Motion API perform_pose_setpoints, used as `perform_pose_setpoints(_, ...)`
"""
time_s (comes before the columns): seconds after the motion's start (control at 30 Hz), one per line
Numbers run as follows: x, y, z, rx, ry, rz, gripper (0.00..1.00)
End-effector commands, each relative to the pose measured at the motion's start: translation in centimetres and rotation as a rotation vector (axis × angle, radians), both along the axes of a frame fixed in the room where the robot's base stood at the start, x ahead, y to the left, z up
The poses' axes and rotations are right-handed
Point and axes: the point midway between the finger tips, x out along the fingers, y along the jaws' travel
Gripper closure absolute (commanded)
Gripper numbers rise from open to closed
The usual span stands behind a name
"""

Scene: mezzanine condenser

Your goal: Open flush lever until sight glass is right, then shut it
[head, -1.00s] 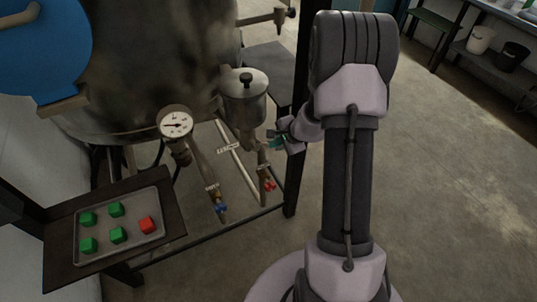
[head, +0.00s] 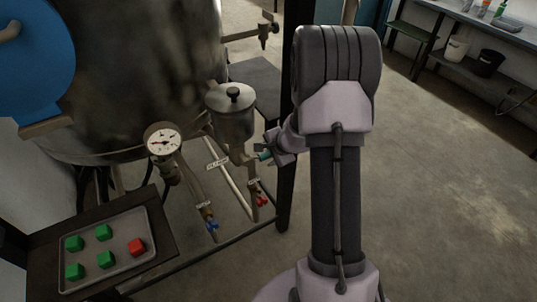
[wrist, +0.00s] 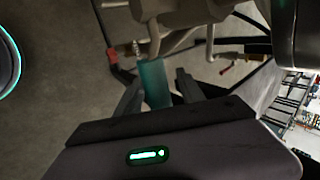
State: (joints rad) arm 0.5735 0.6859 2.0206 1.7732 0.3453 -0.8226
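A teal handle (head: 264,155), which looks like the flush lever, sticks out from the pipework below a small metal pot. In the wrist view the teal handle (wrist: 154,84) stands between the two dark fingers of my gripper (wrist: 160,76). Gaps show on both sides of it, so my gripper is open around it. In the head view my gripper (head: 271,152) is at the handle's right end, partly hidden behind my arm. I cannot pick out the sight glass with certainty.
The lidded metal pot (head: 231,115) is beside the large steel vessel (head: 140,75). A round dial gauge (head: 162,141), a blue-handled valve (head: 211,225) and a red-handled valve (head: 262,200) are nearby. A tray (head: 117,272) holds green cubes and one red cube. A dark post (head: 287,185) stands close to my gripper.

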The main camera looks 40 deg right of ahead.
Motion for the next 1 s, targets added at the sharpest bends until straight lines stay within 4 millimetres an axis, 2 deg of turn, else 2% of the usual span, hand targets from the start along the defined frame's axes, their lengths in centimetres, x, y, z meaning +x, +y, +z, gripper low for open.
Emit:
perform_pose_setpoints(0.13, -0.2, 0.0, 0.4, 0.0, 0.0, 0.0, 0.54)
perform_pose_setpoints(0.23, -1.0, 0.0, 1.9, 0.0, -0.002, -0.001, 0.54)
perform_pose_setpoints(0.6, -7.1, 0.2, 11.3, -0.001, -0.002, -0.002, 0.54)
perform_pose_setpoints(0.7, -8.4, 0.3, 13.1, -0.002, -0.001, -0.001, 0.54)
perform_pose_setpoints(0.83, -9.4, 0.4, 14.3, 0.0, -0.001, -0.001, 0.54)
perform_pose_setpoints(1.0, -9.7, 0.4, 14.5, 0.0, 0.0, 0.0, 0.54)
